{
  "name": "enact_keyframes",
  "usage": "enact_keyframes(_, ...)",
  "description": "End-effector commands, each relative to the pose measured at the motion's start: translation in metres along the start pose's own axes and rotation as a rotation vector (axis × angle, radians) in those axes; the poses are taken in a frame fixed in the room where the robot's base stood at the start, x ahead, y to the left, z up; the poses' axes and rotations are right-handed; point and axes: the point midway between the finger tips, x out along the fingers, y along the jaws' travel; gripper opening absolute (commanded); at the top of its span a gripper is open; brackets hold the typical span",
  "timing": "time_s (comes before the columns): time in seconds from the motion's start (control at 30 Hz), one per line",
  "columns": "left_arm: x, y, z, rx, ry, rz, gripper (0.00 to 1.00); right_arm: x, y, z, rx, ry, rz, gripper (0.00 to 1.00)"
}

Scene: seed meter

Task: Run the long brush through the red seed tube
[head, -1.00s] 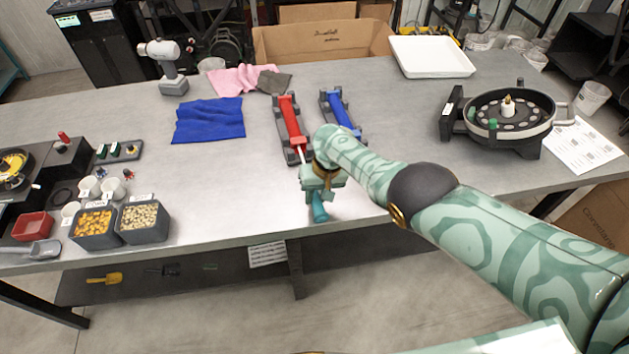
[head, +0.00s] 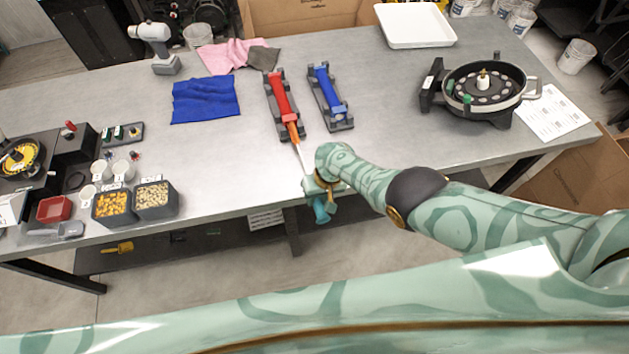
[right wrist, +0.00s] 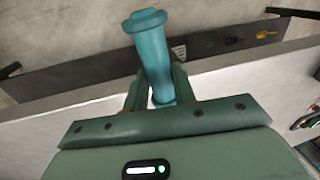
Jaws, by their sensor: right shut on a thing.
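The red seed tube (head: 279,94) lies in a dark grey cradle on the bench, pointing toward me. The long brush has an orange bristle section (head: 293,131) at the tube's near end, then a thin pale rod (head: 302,157) running to my right gripper (head: 314,184). Whether more bristle is inside the tube is hidden. My right gripper is shut on the brush's teal handle (head: 322,209), at the bench's front edge. In the right wrist view the flanged handle (right wrist: 154,60) stands out between the fingers (right wrist: 155,95). My left gripper is not in view.
A blue tube (head: 325,88) lies in its own cradle just right of the red one. A blue cloth (head: 206,99) lies to the left. A round seed meter (head: 485,90) stands at the right. Seed bins (head: 155,200) stand at the left front. The bench between is clear.

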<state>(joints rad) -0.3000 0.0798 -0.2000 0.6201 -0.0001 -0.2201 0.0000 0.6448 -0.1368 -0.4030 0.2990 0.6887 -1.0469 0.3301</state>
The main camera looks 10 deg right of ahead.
Motion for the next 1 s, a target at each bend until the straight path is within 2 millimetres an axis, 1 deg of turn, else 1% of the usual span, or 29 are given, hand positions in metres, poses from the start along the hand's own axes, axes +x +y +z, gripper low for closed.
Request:
enact_keyframes(0.03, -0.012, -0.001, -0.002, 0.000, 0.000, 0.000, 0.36, -0.006, -0.001, 0.007, 0.001, -0.002, 0.000, 0.10)
enact_keyframes(0.3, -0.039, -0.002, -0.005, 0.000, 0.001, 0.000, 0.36, -0.005, -0.001, 0.040, 0.002, -0.002, 0.000, 0.10)
enact_keyframes(0.6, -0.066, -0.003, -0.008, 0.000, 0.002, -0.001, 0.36, -0.006, -0.001, 0.075, 0.002, -0.002, -0.001, 0.10)
enact_keyframes(0.8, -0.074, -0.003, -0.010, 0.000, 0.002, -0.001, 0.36, -0.004, -0.001, 0.091, 0.000, 0.000, 0.000, 0.10)
enact_keyframes(1.0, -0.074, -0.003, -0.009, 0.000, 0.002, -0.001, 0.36, -0.002, 0.000, 0.092, 0.000, 0.000, 0.000, 0.10)
